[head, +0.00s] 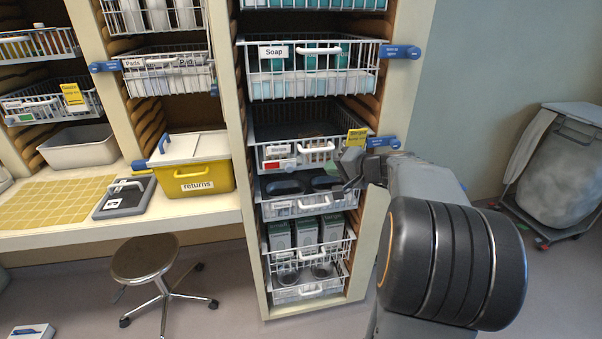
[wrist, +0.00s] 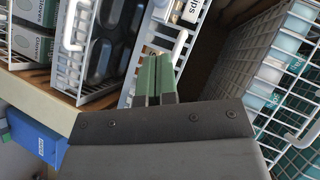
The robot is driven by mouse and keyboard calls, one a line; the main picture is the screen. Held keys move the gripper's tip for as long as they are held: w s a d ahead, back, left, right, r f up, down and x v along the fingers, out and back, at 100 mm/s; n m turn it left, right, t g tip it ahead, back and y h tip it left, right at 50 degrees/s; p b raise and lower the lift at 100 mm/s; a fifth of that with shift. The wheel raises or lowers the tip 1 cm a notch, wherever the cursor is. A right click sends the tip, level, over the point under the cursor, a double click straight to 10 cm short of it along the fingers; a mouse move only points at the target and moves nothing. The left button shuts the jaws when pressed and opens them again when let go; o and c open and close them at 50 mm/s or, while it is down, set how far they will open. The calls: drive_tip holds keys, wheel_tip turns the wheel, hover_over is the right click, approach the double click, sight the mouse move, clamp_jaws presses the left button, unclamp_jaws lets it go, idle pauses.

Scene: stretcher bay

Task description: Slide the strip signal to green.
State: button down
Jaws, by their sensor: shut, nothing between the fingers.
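The strip signal (head: 272,165) shows red on the front of a white wire basket (head: 258,158) in the middle of the tall cabinet. A small label sits above it, and a white handle (head: 316,150) is to its right. There a label ending in "ps" (wrist: 188,10) shows at the top edge; I cannot make out the signal.
Lower baskets (head: 297,206) hold dark items and boxes. A stool (head: 145,258) and a yellow returns bin (head: 195,180) are left.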

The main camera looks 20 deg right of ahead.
drive_tip(key=shift+w+d+r+m+t, duration=0.15)
drive_tip(key=shift+d+t, duration=0.1)
drive_tip(key=shift+d, duration=0.3)
drive_tip(key=shift+w+d+m+t, duration=0.15)
drive_tip(key=shift+d+t, duration=0.1)
drive_tip(key=shift+d, duration=0.25)
drive_tip(key=shift+h, duration=0.3)
drive_tip(key=p, duration=0.2)
approach(293, 162)
drive_tip(key=w, duration=0.3)
drive_tip(key=shift+w+a+f+p, duration=0.3)
drive_tip(key=shift+w+a+f, duration=0.1)
drive_tip(key=shift+a+f, duration=0.3)
drive_tip(key=shift+w+a+f, duration=0.25)
drive_tip(key=shift+a+f, duration=0.25)
drive_tip(key=shift+a, duration=0.15)
